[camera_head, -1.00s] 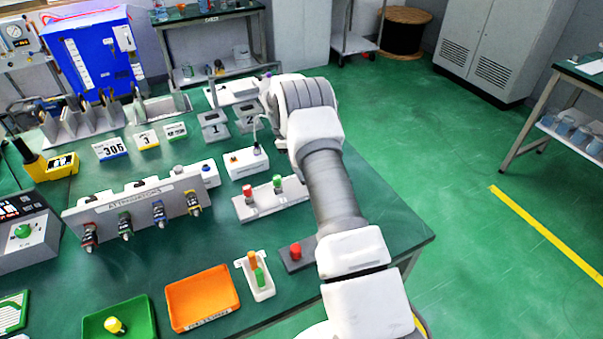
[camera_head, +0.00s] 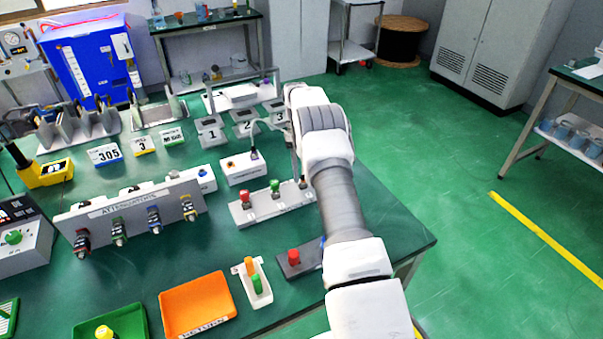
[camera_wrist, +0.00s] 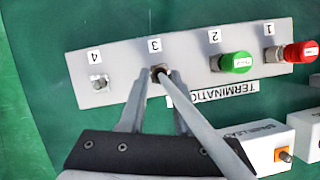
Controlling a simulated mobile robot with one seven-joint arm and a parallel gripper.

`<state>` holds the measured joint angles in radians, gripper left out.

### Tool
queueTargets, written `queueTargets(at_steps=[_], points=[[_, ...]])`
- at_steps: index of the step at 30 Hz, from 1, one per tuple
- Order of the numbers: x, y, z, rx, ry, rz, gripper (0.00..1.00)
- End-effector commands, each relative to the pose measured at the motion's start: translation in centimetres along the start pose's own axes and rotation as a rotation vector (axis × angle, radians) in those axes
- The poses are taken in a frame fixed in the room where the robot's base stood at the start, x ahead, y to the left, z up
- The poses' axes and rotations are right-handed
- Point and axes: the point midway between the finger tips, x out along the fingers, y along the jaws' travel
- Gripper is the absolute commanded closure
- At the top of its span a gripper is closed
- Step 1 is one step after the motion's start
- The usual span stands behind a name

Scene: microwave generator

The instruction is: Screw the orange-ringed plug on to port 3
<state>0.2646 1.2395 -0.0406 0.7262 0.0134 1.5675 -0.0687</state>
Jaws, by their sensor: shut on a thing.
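In the wrist view my gripper (camera_wrist: 157,84) is shut at port 3 (camera_wrist: 154,46) of the grey termination panel (camera_wrist: 122,62). Its fingertips close round a small brownish end at the port, which I take to be the orange-ringed plug (camera_wrist: 158,71). The fingers hide most of it, and no clear orange ring shows. A long grey rod-like part runs from there to the lower right. I cannot tell whether the thread has engaged.
A green plug (camera_wrist: 235,62) is on port 2 and a red plug (camera_wrist: 300,51) on port 1. Port 4 shows a bare metal connector (camera_wrist: 99,82). A white box (camera_head: 243,168) stands behind the panel. A white tray (camera_head: 264,298) holds an orange and a green plug.

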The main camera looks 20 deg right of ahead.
Motion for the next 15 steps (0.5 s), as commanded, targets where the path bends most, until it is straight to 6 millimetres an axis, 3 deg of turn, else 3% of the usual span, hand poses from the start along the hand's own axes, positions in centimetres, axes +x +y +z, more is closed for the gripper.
queueTargets(at_steps=[15], points=[[0.05, 0.10, 0.05, 0.111, -0.002, -0.047, 1.00]])
